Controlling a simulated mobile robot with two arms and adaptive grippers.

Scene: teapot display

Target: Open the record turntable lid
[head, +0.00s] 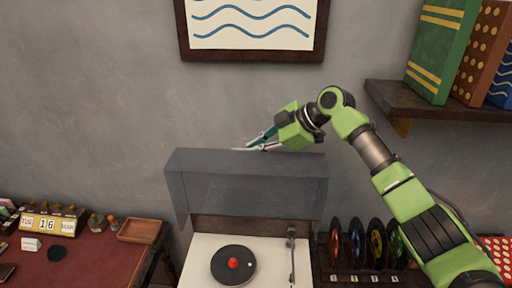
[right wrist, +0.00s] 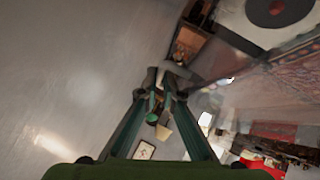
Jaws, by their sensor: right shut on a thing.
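The record turntable (head: 208,258) has a white top with a black record and red centre in the head view. Its translucent grey lid (head: 245,190) is raised and stands tilted up behind the deck. My right gripper (head: 258,146) is at the lid's top edge, near its middle, and is shut on that edge. In the right wrist view the fingers (right wrist: 162,88) come close together, and the record (right wrist: 278,10) shows at the top right. The exact contact with the lid is hard to make out there. My left gripper is in neither view.
A shelf with books (head: 440,50) juts from the wall at the upper right, behind my right arm. A rack of coloured discs (head: 376,242) stands right of the turntable. A red-topped table with a calendar (head: 47,224) and a wooden tray (head: 139,231) is at left.

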